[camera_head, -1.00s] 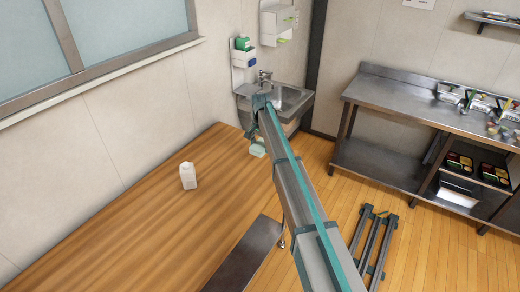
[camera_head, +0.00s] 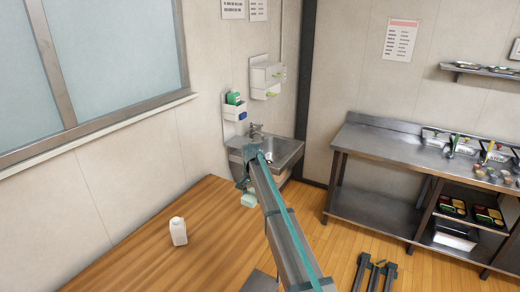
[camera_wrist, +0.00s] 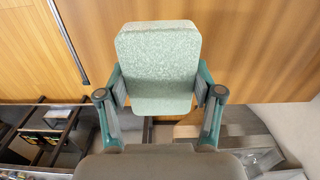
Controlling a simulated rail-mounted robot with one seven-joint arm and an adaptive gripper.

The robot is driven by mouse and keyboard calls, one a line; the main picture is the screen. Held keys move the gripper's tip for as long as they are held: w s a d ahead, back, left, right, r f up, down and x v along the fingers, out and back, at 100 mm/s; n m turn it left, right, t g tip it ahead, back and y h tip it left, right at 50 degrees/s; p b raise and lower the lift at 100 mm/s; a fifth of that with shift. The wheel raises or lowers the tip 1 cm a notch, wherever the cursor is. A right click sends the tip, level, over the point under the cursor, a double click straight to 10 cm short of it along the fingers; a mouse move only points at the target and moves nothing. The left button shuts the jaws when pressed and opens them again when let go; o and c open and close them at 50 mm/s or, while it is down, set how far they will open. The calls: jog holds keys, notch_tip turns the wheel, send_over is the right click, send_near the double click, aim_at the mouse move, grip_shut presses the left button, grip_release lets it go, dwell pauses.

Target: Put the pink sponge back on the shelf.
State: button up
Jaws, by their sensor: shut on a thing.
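A pale green speckled block (camera_wrist: 160,65), like a sponge, is held between the two fingers of my gripper (camera_wrist: 160,92) in the wrist view. One finger presses on each side of it. In the head view the same block (camera_head: 249,200) hangs below the end of my arm, near the far right end of the wooden table and in front of the sink. No pink sponge shows in any view. A wall shelf (camera_head: 485,72) with metal dishes is at the upper right. I cannot tell which shelf is the sponge's.
A metal sink (camera_head: 283,150) is on the back wall, with white wall holders (camera_head: 235,112) above it. A white carton (camera_head: 178,231) stands on the wooden table (camera_head: 130,262). A steel bench (camera_head: 375,140) with trays is at the right. Floor between is mostly clear.

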jog(key=shift+n, duration=0.3)
jog(key=s+d+n+b, duration=0.2)
jog(key=s+d, duration=1)
jog(key=s, duration=0.4)
jog(key=s+d+n+b, duration=0.2)
jog(key=s+d+b, duration=0.1)
jog(key=s+d, duration=0.9)
jog(key=s, duration=0.4)
jog(key=shift+f+n, duration=0.15)
jog(key=shift+n, duration=0.25)
